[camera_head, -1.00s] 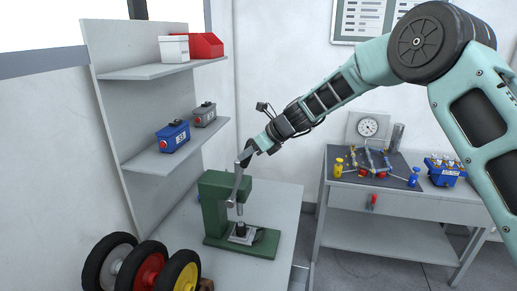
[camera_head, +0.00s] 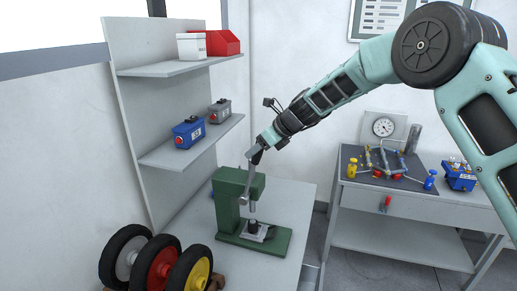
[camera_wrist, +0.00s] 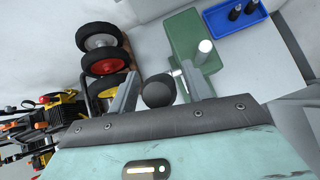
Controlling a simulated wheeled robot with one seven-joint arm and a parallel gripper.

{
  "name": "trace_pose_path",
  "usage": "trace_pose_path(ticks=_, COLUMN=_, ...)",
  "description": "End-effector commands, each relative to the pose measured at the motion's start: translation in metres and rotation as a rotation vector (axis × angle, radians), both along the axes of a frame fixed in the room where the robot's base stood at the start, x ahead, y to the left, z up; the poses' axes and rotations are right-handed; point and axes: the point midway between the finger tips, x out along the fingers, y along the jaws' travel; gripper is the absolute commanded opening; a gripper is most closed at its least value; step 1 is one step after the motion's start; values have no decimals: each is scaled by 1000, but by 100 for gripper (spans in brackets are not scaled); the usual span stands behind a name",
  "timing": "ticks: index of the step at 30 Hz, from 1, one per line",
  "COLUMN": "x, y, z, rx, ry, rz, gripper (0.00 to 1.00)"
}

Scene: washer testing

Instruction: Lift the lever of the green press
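The green press (camera_head: 228,206) stands on a grey table, its base (camera_head: 262,241) carrying a metal plate with a black part under the ram. Its grey lever (camera_head: 247,184) points steeply upward from the pivot on the press's side. My gripper (camera_head: 254,156) is at the lever's upper end. In the wrist view, the lever's black ball knob (camera_wrist: 158,93) lies between the two grey fingers of my gripper (camera_wrist: 160,72). The fingers look apart, with narrow gaps beside the knob; whether either touches it is unclear. The green press (camera_wrist: 186,38) shows behind them.
Several wheels (camera_head: 160,268) stand at the table's front left. A grey shelf unit (camera_head: 165,155) with boxes rises left of the press. A blue tray (camera_wrist: 258,14) with black parts lies beside the press. A second table (camera_head: 400,200) stands to the right, past a gap.

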Motion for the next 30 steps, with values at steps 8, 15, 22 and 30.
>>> trace_pose_path(ticks=8, x=-4, y=-7, z=5, rx=-1, ry=1, rz=0, gripper=49)
trace_pose_path(ticks=15, x=-20, y=-36, z=37, rx=-1, ry=-5, rz=-3, gripper=49)
trace_pose_path(ticks=22, x=-39, y=-68, z=77, rx=-1, ry=-5, rz=-1, gripper=49)
trace_pose_path(ticks=30, x=-56, y=-96, z=113, rx=-1, ry=-3, rz=-1, gripper=49)
